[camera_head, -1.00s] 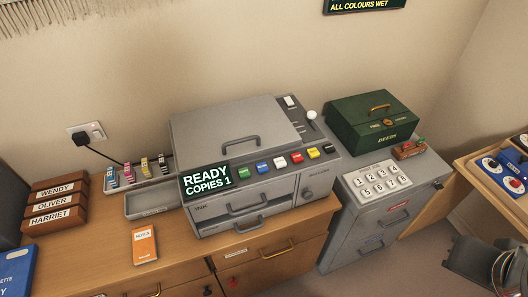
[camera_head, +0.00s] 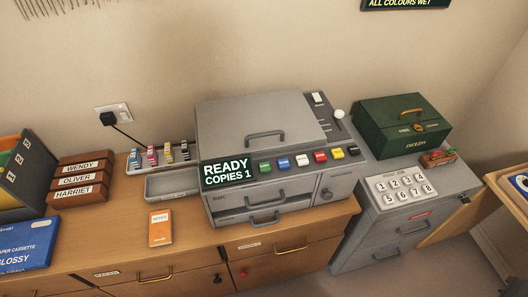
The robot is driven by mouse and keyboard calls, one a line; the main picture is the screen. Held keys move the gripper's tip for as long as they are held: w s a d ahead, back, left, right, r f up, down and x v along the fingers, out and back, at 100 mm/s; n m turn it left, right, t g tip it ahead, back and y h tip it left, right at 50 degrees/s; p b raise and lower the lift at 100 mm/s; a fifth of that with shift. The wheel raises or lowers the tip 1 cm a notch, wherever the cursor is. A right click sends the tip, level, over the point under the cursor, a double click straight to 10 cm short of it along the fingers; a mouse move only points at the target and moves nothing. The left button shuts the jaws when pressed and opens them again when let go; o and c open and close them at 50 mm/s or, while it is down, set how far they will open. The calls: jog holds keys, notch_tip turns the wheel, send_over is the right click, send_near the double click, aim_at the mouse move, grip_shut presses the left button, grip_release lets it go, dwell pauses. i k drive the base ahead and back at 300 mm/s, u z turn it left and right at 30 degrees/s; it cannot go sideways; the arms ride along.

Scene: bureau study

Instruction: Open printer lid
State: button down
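The grey printer (camera_head: 275,160) stands on the wooden cabinet, right of the picture's middle. Its flat lid (camera_head: 240,118) on top is closed and has a dark bar handle (camera_head: 265,135) near its front edge. A dark display (camera_head: 227,173) on the front left reads "READY COPIES 1". A row of coloured buttons runs to the right of the display. Drawers with handles are on the lower front. My gripper is not in view, so its state and distance from the lid are hidden.
Ink cartridges stand in a grey tray (camera_head: 173,184) area left of the printer, near an orange notebook (camera_head: 160,228). A green deeds box (camera_head: 403,125) and a number keypad (camera_head: 401,187) sit on the grey filing cabinet (camera_head: 385,243) at right. Bare wood (camera_head: 110,237) lies at front left.

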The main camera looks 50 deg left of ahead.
aim_at(272, 123)
jog(key=k, duration=1.5)
jog(key=u, duration=1.95)
jog(key=i, duration=1)
jog(key=u, duration=0.05)
